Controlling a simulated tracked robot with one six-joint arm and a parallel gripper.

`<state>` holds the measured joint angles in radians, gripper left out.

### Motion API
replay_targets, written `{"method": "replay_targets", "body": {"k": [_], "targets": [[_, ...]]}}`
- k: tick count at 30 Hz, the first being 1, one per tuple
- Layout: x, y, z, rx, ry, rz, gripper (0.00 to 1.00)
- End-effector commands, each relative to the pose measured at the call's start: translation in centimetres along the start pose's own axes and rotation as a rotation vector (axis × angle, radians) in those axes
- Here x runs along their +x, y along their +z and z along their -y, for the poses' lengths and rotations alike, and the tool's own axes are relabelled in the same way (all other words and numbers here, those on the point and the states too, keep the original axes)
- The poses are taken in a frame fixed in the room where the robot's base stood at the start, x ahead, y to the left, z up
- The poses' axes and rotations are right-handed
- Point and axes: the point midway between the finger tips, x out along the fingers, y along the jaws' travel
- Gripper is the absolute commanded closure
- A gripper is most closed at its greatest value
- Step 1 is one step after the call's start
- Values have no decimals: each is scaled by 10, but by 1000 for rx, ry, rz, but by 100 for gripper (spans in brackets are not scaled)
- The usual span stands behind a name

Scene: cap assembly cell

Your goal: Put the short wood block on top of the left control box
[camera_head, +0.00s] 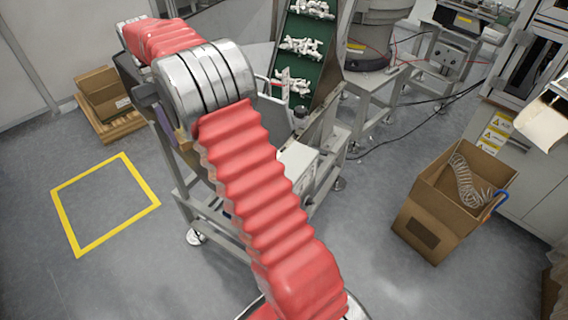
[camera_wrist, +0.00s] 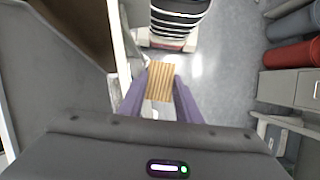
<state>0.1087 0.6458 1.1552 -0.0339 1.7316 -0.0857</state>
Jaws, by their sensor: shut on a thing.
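The short wood block (camera_wrist: 158,82) is light brown with striped grain. It sits between the two purple fingers of my gripper (camera_wrist: 160,98) in the wrist view. The gripper is shut on it and holds it up. In the head view my gripper (camera_head: 166,116) shows partly behind my red arm, beside the metal stand, with a small tan patch of the block (camera_head: 183,139) at its tip. A pale box (camera_head: 297,162) on the stand is partly covered by my arm. I cannot tell whether it is the left control box.
A green conveyor (camera_head: 304,50) with white parts rises behind my arm. A cardboard box (camera_head: 428,215) with a coiled hose stands at right. Cardboard boxes (camera_head: 101,91) sit on a pallet at left. The yellow floor square (camera_head: 64,215) is empty. Cables lie behind the stand.

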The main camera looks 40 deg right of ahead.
Motion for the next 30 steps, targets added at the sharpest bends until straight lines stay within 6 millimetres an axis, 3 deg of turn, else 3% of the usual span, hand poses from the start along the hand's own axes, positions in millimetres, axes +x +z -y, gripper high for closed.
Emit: {"method": "replay_targets", "body": {"k": [8,14,30], "targets": [[-1,0,7,-4,1,0,91],[-7,16,-12,143,-60,-1,91],[-20,116,-99,1078,-449,-2,91]]}}
